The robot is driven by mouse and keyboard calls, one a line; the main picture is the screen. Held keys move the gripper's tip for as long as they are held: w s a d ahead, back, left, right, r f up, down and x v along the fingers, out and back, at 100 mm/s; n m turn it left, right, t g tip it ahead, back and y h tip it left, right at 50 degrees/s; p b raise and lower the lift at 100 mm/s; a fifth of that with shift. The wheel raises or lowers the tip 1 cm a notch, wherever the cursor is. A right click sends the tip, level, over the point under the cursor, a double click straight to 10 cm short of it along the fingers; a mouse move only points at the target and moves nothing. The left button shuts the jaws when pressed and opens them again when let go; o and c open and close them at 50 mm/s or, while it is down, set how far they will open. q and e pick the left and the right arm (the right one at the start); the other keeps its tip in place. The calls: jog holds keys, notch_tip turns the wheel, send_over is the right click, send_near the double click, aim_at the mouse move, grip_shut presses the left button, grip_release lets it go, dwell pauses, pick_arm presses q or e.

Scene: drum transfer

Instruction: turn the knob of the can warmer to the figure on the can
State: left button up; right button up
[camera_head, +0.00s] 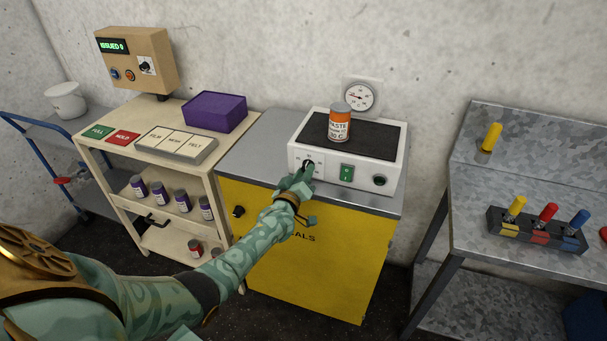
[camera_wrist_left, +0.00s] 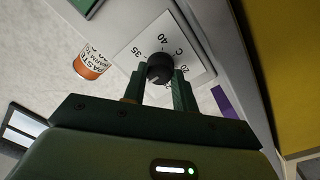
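The can warmer (camera_head: 300,155) is a white box with a dark top on the steel top of a yellow cabinet. An orange and white can (camera_head: 340,118) stands upright on it; its label reads PASTE and a figure ending in 0 C, first digit unclear. The can also shows in the left wrist view (camera_wrist_left: 92,65). The black knob (camera_wrist_left: 160,68) sits on a white dial plate (camera_wrist_left: 185,40) marked 40, 35 and 20; other figures are hidden. My left gripper (camera_wrist_left: 160,82) has a finger on each side of the knob, seemingly closed on it.
A green switch (camera_head: 346,173) and a dark round fitting (camera_head: 380,181) are right of the knob. A round gauge (camera_head: 359,96) hangs behind. A bench with a purple box (camera_head: 214,111) stands left; a metal bench with coloured handles (camera_head: 537,232) stands right.

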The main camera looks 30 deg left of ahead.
pick_arm(q)
jog(key=o, duration=0.4)
jog(key=shift+c, duration=0.2)
jog(key=shift+s, duration=0.2)
jog(key=p+v, duration=0.4)
jog(key=v, duration=1.2)
jog(key=shift+d+f, duration=0.1)
jog(key=shift+f, duration=0.05)
